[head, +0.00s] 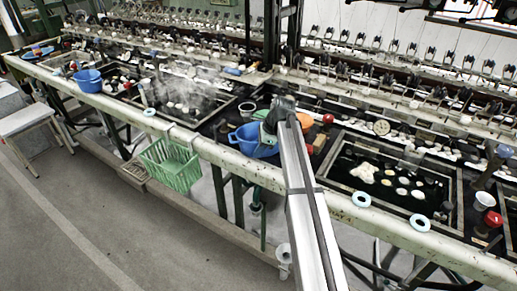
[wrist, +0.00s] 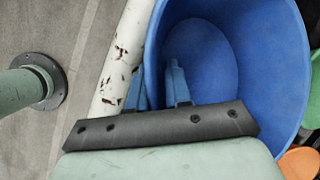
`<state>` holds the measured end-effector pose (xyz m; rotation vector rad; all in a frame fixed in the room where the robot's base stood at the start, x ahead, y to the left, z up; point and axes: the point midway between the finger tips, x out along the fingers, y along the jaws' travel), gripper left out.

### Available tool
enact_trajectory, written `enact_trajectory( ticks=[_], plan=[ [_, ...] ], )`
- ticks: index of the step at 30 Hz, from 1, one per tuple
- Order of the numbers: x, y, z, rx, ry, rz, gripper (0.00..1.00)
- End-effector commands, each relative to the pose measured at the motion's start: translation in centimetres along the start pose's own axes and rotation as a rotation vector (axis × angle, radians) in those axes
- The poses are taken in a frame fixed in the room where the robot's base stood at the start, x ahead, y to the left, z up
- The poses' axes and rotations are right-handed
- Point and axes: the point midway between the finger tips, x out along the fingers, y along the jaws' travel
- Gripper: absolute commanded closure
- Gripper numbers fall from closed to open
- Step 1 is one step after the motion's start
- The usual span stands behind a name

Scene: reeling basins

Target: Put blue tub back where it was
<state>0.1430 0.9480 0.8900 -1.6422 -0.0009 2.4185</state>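The blue tub (head: 249,141) stands by the front rail, left of my forearm, in the middle of the head view. In the wrist view the tub (wrist: 255,60) fills the right half, and I look into its empty inside. My gripper (wrist: 160,85) has one finger outside the tub's wall and one inside. The gap between the fingers is narrow and the wall lies in it, so it looks shut on the rim. In the head view the fingertips are hidden behind the wrist. Whether the tub touches the surface below I cannot tell.
A green basket (head: 172,165) hangs on the rail's front. An orange bowl (head: 305,122) and a green bowl (head: 261,114) lie close by. Basins with dark water (head: 385,187) flank the tub.

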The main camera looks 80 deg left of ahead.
Motion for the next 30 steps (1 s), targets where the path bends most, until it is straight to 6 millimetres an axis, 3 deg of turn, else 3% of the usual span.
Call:
enact_trajectory(
  ticks=[4, 14, 20, 30],
  plan=[
    [0.0, 0.0, 0.0, 0.0, 0.0, 0.0, 0.67],
    [-0.4, -0.1, 0.1, 0.0, 0.0, 0.0, 0.67],
    [-3.0, -0.1, 0.1, 0.001, 0.0, -0.002, 0.67],
    [-9.2, -0.1, 0.1, 0.0, 0.0, -0.002, 0.67]
  ],
)
